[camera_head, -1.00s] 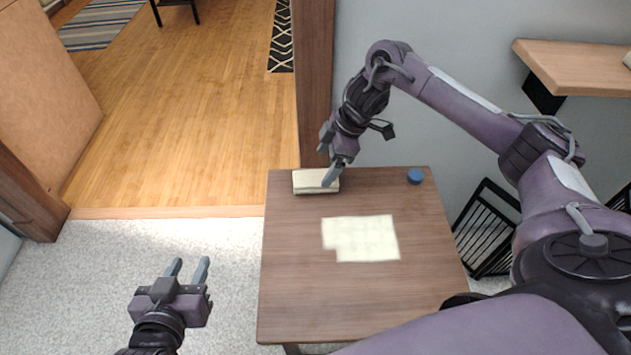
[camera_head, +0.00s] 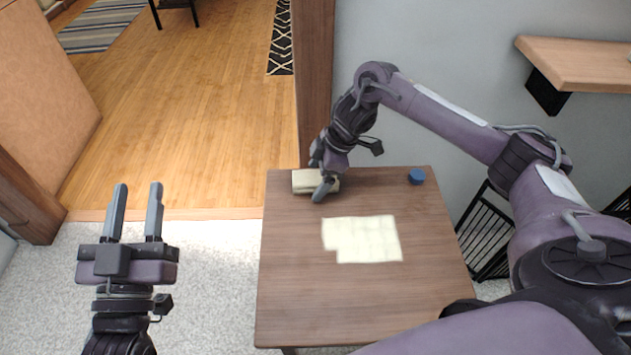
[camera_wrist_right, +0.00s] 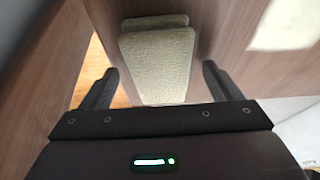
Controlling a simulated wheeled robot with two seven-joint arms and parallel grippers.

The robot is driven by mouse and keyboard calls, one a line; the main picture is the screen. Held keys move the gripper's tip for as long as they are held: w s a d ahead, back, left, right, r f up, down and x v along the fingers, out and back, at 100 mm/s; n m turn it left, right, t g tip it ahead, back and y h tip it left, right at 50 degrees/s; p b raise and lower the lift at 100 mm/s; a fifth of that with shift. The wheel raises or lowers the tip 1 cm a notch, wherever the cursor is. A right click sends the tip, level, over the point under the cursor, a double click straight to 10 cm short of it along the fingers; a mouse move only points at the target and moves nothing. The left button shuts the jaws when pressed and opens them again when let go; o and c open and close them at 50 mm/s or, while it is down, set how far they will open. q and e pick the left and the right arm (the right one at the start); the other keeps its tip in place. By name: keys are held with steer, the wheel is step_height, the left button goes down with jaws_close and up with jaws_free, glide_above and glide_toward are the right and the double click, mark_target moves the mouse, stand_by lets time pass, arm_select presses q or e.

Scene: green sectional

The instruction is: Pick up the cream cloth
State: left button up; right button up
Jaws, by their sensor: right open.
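The cream cloth (camera_head: 302,181) lies folded in a thick pad at the back left of the wooden table. In the right wrist view the cloth (camera_wrist_right: 160,62) sits between the two spread fingers, with a folded layer at its far end. My right gripper (camera_head: 322,192) is open over the cloth and hides part of it; I cannot tell whether the fingers touch it. In its own wrist view the right gripper (camera_wrist_right: 158,85) holds nothing. My left gripper (camera_head: 138,190) is open and empty over the pale floor left of the table.
A flat cream sheet (camera_head: 362,239) with a notched corner lies mid-table. A small blue round object (camera_head: 416,177) is at the back right. The front of the table (camera_head: 350,305) is clear. A wooden post (camera_head: 313,80) and grey wall stand behind; a shelf (camera_head: 580,62) is at right.

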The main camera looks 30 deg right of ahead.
mark_target(310, 177)
steer(key=c, duration=1.1)
steer(key=shift+o, duration=0.2)
steer(key=shift+r, duration=0.1)
